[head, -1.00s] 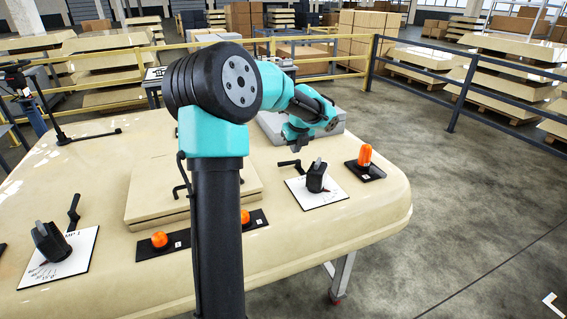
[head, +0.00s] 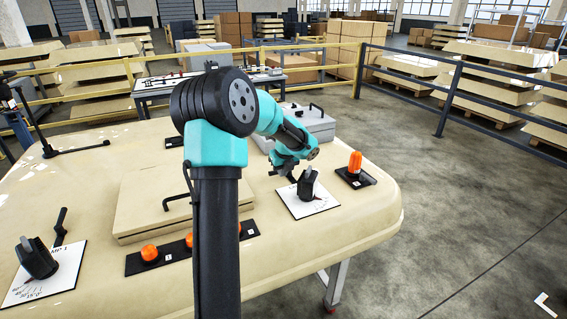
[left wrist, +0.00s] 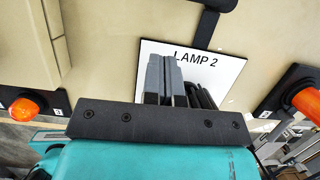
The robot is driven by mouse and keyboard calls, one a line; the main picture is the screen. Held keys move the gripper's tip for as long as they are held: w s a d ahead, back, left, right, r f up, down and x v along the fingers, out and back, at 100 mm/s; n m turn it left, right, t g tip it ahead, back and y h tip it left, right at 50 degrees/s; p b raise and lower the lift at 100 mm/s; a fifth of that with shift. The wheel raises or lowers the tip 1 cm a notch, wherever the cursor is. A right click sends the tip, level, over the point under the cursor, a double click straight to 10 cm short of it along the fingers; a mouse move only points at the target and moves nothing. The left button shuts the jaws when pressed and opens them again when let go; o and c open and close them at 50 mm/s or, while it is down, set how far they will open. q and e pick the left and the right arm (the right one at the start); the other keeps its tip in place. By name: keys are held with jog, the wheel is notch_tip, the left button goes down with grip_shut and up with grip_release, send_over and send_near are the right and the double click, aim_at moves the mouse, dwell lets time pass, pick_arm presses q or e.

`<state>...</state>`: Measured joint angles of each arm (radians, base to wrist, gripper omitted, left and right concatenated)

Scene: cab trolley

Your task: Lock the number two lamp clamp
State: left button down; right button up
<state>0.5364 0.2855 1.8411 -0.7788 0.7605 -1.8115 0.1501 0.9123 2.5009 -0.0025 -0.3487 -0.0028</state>
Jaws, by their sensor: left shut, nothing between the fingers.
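The number two lamp clamp is a black lever (left wrist: 207,28) at the top edge of the white LAMP 2 plate (left wrist: 225,67) in the left wrist view. In the head view the same plate (head: 318,207) lies at the table's right end, with a black knob with a grey pointer (head: 306,186) on it. The lever there is mostly hidden by my arm. My left gripper (head: 287,172) is above the far left edge of the plate, close to the lever. Its shut, empty fingers (left wrist: 166,62) point at the plate in the wrist view. I cannot tell whether they touch anything. My right gripper is out of view.
An orange lamp (head: 355,163) stands right of the plate. A beige panel with a handle (head: 150,203) and a black strip with orange lamps (head: 150,254) lie left. Another plate with a knob (head: 38,258) is at the near left. A grey case (head: 318,125) stands behind.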

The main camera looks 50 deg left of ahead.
pick_arm(q)
jog(key=x, duration=0.3)
jog(key=shift+a, duration=0.1)
jog(key=shift+w+a, duration=0.15)
jog(key=shift+a, duration=0.45)
jog(key=shift+w+a, duration=0.15)
jog(key=shift+a, duration=0.45)
jog(key=shift+w+a+f, duration=0.1)
jog(key=shift+a+f, duration=0.05)
jog(key=shift+a, duration=0.4)
jog(key=shift+w, duration=0.1)
